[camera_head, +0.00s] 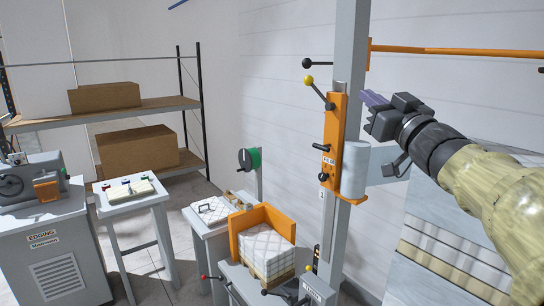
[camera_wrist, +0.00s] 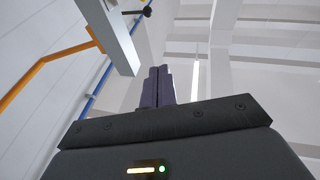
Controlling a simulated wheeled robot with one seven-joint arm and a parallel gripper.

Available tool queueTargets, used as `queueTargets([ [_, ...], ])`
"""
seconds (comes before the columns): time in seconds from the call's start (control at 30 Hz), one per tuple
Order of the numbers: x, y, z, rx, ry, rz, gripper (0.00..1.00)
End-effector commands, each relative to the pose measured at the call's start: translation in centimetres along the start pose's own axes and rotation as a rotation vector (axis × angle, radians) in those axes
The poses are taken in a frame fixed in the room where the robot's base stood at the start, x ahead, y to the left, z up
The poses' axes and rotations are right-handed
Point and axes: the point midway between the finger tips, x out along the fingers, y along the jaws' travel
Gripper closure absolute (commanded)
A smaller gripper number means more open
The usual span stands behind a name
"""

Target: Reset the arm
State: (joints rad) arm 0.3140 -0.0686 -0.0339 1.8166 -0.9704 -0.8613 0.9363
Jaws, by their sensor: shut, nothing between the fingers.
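My gripper (camera_head: 376,99) is raised at the upper right of the head view, at the end of my arm. It is beside the upright gantry column (camera_head: 346,70) and the orange carriage (camera_head: 334,140) mounted on it, with a visible gap in the picture. In the wrist view my gripper (camera_wrist: 158,86) points up toward the ceiling. Its two dark purple fingers are together with nothing between them. The carriage has a yellow-knobbed lever, black knobs and a grey cylinder (camera_head: 354,170).
An orange rail (camera_head: 455,51) runs right from the column behind my arm. Below are a quilted block (camera_head: 265,250) in an orange corner frame, a side table (camera_head: 205,215), an edging machine (camera_head: 50,240) and a shelf with cardboard boxes (camera_head: 135,150). Open air lies left of the column.

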Motion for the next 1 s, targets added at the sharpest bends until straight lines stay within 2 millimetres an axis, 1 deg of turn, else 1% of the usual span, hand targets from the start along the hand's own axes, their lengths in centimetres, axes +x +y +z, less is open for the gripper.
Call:
queueTargets([
  [0.03, 0.0, 0.1, 1.1, 0.009, -0.015, 0.018, 1.00],
  [0.17, -0.1, 0.7, 3.6, 0.025, -0.060, 0.076, 1.00],
  [0.27, -0.5, 1.1, 6.0, 0.039, -0.106, 0.128, 1.00],
  [0.37, -1.0, 1.4, 8.9, 0.054, -0.167, 0.183, 1.00],
  [0.47, -1.9, 1.6, 12.3, 0.071, -0.247, 0.242, 1.00],
  [0.5, -2.5, 1.7, 14.1, 0.079, -0.291, 0.269, 1.00],
  [0.57, -3.6, 1.6, 16.9, 0.091, -0.365, 0.309, 1.00],
  [0.6, -4.5, 1.4, 19.1, 0.100, -0.423, 0.335, 1.00],
  [0.67, -6.1, 0.9, 22.4, 0.113, -0.520, 0.371, 1.00],
  [0.7, -7.3, 0.4, 24.5, 0.121, -0.587, 0.390, 1.00],
  [0.77, -9.3, -0.4, 27.6, 0.134, -0.689, 0.413, 1.00],
  [0.8, -10.7, -1.1, 29.5, 0.140, -0.758, 0.422, 1.00],
  [0.87, -12.9, -2.3, 32.2, 0.153, -0.864, 0.433, 1.00],
  [0.9, -14.5, -3.2, 33.9, 0.160, -0.935, 0.434, 1.00],
  [0.97, -16.9, -4.7, 36.2, 0.173, -1.041, 0.430, 1.00],
  [1.0, -18.7, -5.8, 37.6, 0.182, -1.114, 0.424, 1.00],
])
